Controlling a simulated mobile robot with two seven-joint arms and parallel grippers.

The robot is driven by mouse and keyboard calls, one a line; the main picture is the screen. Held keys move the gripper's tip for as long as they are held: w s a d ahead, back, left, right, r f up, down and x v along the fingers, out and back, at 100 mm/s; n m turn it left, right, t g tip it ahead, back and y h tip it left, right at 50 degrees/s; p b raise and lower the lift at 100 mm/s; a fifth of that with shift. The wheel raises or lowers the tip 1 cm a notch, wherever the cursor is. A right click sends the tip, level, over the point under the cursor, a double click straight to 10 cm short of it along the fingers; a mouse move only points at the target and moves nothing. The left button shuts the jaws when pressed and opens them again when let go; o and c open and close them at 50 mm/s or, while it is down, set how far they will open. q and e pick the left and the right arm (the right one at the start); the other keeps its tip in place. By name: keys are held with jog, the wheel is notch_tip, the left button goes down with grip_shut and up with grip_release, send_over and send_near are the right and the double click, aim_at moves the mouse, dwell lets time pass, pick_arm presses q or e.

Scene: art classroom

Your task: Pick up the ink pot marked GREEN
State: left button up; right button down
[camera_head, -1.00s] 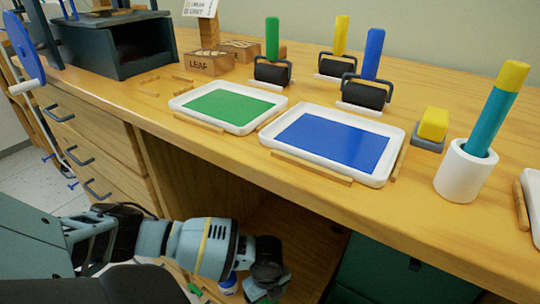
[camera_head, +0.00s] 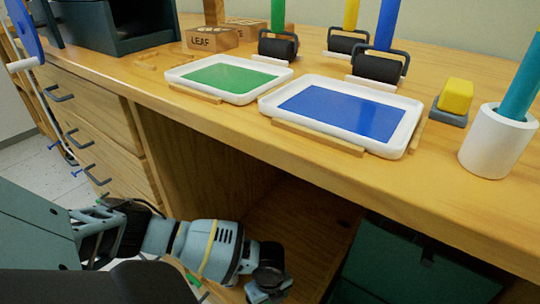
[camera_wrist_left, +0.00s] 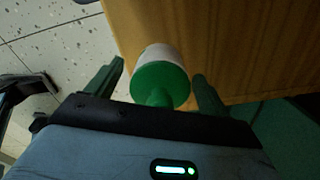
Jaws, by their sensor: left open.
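A pot with a green cap and a white body (camera_wrist_left: 160,74) shows in the left wrist view, its green end towards the camera. I cannot read any marking on it. My left gripper (camera_wrist_left: 158,72) is open, with one dark finger on each side of the pot; I cannot tell whether either finger touches it. In the head view my left gripper (camera_head: 268,287) is low in front of the desk's open lower space, partly cut off by the bottom edge. The pot cannot be made out clearly there. My right gripper is not in view.
The wooden desk (camera_head: 170,115) stands above and beyond my left arm. On it are a green ink tray (camera_head: 175,74), a blue ink tray (camera_head: 275,107), rollers and a white cup (camera_head: 490,145). Drawers with handles are at left; a dark green box (camera_head: 385,265) sits below the desktop.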

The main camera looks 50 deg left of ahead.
pick_arm(q)
jog(key=c, duration=1.3)
jog(key=shift+o, duration=0.2)
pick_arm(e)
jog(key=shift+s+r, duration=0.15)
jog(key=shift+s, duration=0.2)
pick_arm(q)
jog(key=shift+r, duration=0.1)
